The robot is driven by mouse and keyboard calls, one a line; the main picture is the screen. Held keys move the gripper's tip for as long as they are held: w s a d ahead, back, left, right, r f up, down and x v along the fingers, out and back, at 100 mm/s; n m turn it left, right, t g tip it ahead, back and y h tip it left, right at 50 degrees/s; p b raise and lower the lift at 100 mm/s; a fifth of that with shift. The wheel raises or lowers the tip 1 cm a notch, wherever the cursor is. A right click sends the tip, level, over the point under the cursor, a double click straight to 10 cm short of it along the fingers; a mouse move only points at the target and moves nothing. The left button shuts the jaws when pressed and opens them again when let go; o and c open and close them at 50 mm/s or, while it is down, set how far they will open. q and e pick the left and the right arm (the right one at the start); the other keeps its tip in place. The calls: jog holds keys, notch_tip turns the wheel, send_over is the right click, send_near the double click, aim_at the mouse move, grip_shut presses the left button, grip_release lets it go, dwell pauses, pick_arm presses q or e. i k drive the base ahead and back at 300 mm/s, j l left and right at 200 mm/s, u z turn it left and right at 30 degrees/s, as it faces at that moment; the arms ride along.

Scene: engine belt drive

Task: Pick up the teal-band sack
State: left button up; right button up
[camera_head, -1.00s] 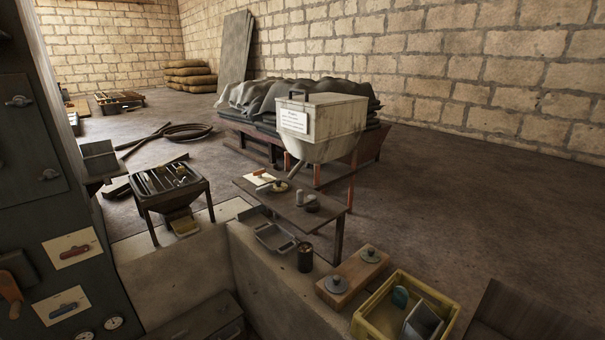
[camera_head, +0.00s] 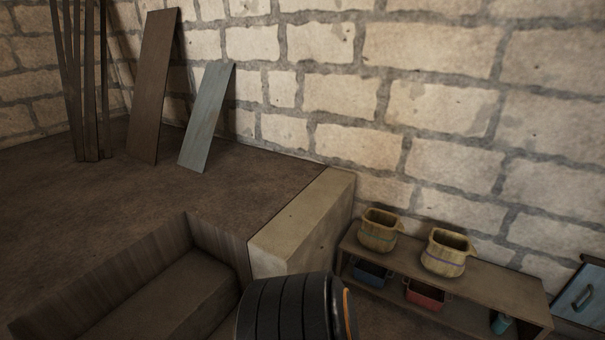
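Two open, tan, woven-looking sacks stand upright on the top of a low wooden shelf at the right of the head view. The left one, the teal-band sack (camera_head: 377,231), has a thin greenish-teal band around its body. The other sack (camera_head: 447,253), to its right and nearer, has a purple-blue band. The two stand a small gap apart. Nothing touches the teal-band sack except the shelf top under it. Neither of my grippers shows in this view.
The wooden shelf (camera_head: 497,288) stands by the stone wall (camera_head: 440,110). Its lower level holds a blue bin (camera_head: 371,274), a red bin (camera_head: 425,294) and a small teal item (camera_head: 501,323). A pale block ledge (camera_head: 303,222) lies left of it. Boards (camera_head: 207,115) lean farther left.

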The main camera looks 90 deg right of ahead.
aim_at(377, 233)
jog(key=z, duration=3.45)
jog(key=u, duration=0.2)
jog(key=i+l+u, duration=0.4)
jog(key=l+u, duration=0.15)
jog(key=i+l+u, duration=0.1)
jog(key=l+u, duration=0.15)
jog(key=l, duration=0.15)
jog(key=i+l+u, duration=0.25)
jog(key=k+l, duration=0.1)
